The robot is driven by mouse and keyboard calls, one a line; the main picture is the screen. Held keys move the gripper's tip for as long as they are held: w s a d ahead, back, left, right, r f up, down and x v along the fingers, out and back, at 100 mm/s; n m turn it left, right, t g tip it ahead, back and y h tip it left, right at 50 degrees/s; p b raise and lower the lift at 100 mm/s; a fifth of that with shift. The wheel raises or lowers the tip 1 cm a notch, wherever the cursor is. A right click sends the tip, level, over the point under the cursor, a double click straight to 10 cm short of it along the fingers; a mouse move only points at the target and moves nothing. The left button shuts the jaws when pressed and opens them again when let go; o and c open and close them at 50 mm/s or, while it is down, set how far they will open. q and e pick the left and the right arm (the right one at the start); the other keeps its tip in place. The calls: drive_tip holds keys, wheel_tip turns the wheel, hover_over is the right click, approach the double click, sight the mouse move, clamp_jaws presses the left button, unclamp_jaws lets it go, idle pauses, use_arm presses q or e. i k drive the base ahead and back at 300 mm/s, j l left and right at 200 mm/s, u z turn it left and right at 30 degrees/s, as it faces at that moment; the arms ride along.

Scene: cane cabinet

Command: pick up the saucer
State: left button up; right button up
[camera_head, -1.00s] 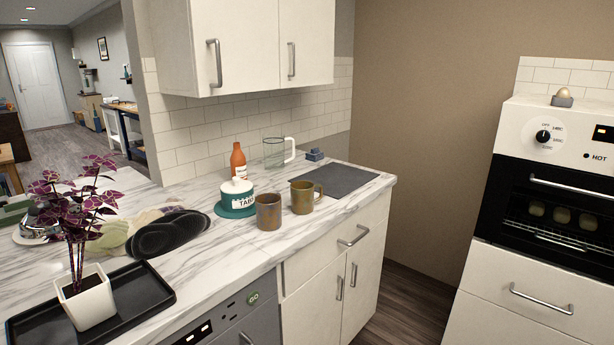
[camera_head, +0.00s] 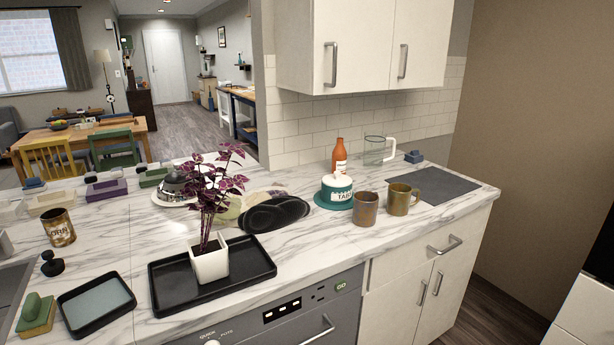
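Two saucer-like things show on the marble counter; I cannot tell which one is the saucer. A teal round dish (camera_head: 320,202) lies under a white and teal lidded container (camera_head: 338,187), behind two brown mugs. A whitish round dish (camera_head: 161,203) lies under a shiny dome-shaped object (camera_head: 176,184), partly hidden by the purple plant. Neither of my grippers is in view.
A potted purple plant (camera_head: 210,262) stands on a black tray (camera_head: 262,270) near the front edge. A dark oval object (camera_head: 274,212), mugs (camera_head: 365,210) (camera_head: 403,199), an orange bottle (camera_head: 339,158) and a glass pitcher (camera_head: 374,150) stand around. Bare marble lies right of the tray.

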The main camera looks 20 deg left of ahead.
sight(90, 307)
drive_tip(key=u, duration=1.95)
